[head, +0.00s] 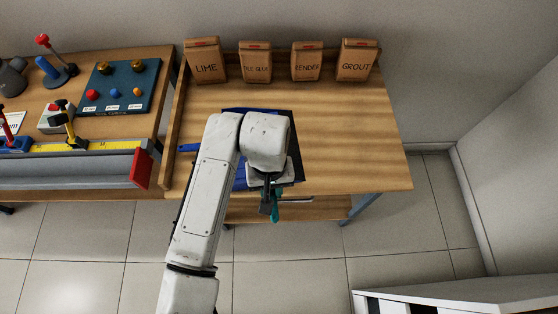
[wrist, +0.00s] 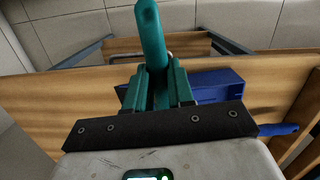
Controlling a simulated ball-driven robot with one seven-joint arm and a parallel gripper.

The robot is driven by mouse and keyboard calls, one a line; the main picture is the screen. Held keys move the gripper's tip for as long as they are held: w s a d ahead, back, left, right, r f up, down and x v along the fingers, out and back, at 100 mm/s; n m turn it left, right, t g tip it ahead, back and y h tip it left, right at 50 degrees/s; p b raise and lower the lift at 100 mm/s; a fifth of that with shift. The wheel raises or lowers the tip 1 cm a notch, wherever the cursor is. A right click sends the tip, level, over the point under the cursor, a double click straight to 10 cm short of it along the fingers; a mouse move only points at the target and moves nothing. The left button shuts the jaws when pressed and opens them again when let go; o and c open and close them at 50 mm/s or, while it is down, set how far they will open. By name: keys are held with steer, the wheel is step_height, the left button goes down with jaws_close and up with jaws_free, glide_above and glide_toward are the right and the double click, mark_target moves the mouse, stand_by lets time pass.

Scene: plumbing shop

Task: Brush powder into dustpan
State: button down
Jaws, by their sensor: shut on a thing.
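The blue dustpan (head: 239,178) lies on the wooden bench, mostly hidden behind my arm in the head view. Its handle (head: 187,148) points left. In the wrist view the dustpan (wrist: 215,84) shows behind my gripper, its handle at the right. My gripper (head: 268,196) is at the bench's front edge, shut on a teal handle, which appears to be the brush (wrist: 151,35). The handle also shows in the head view (head: 277,210). The bristles are hidden. I cannot make out any powder. A dark mat or tray (head: 297,155) lies around the dustpan.
A wooden ledge (head: 174,130) bounds the bench at left. Another bench with a blue panel (head: 120,85) and tools adjoins there. The bench's right side (head: 355,140) is clear.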

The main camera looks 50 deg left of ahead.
step_height(320, 180, up, 4)
steer(key=p, duration=0.3)
steer(key=w+d+r+p, duration=0.3)
steer(key=w, duration=0.2)
steer(key=shift+d+r, duration=0.15)
steer(key=shift+d, duration=0.05)
steer(key=shift+w, duration=0.1)
